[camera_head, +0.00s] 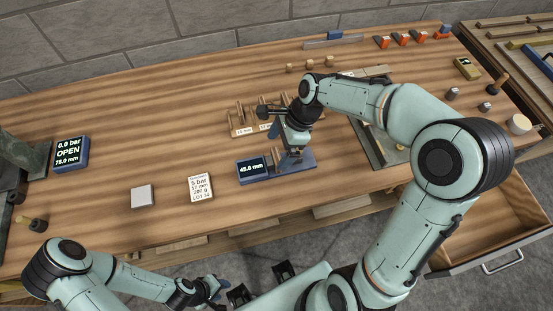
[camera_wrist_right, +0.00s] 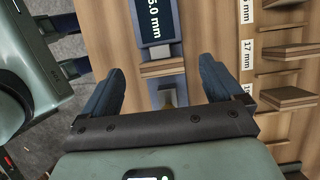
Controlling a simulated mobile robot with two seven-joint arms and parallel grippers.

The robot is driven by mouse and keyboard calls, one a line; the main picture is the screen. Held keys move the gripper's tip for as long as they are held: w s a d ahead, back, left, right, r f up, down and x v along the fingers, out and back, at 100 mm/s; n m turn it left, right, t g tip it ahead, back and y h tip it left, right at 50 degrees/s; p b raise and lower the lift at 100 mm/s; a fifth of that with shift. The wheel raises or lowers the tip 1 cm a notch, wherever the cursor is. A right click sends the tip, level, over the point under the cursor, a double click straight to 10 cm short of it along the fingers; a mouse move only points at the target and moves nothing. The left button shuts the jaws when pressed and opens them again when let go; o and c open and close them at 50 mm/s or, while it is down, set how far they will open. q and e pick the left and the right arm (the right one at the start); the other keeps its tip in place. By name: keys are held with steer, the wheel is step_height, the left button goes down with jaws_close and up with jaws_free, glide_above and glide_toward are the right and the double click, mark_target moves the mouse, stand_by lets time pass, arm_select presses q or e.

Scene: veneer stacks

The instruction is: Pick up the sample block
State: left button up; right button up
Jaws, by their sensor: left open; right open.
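The measuring gauge (camera_head: 253,169), a blue base with a display reading 45.0 mm, stands at the bench's middle. In the right wrist view its display (camera_wrist_right: 157,22) is at the top, with a light wooden block (camera_wrist_right: 163,68) just below it, probably the sample block. My right gripper (camera_wrist_right: 160,78) is open, one dark finger on each side of the block, with no visible grip on it. In the head view this gripper (camera_head: 294,150) is over the gauge and hides much of it. My left gripper (camera_head: 213,287) is open and empty, low in front of the bench.
A rack with labelled wooden pieces (camera_head: 241,131) stands just behind the gauge; its slots (camera_wrist_right: 285,97) lie right of my fingers in the wrist view. A label card (camera_head: 199,187), a grey square (camera_head: 143,196) and a blue display reading OPEN (camera_head: 71,154) lie left. An open drawer (camera_head: 500,225) juts out right.

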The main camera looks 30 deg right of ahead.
mark_target(276, 156)
steer(key=x, duration=0.5)
steer(key=shift+d+f, duration=0.3)
steer(key=shift+f, duration=0.15)
steer(key=c, duration=1)
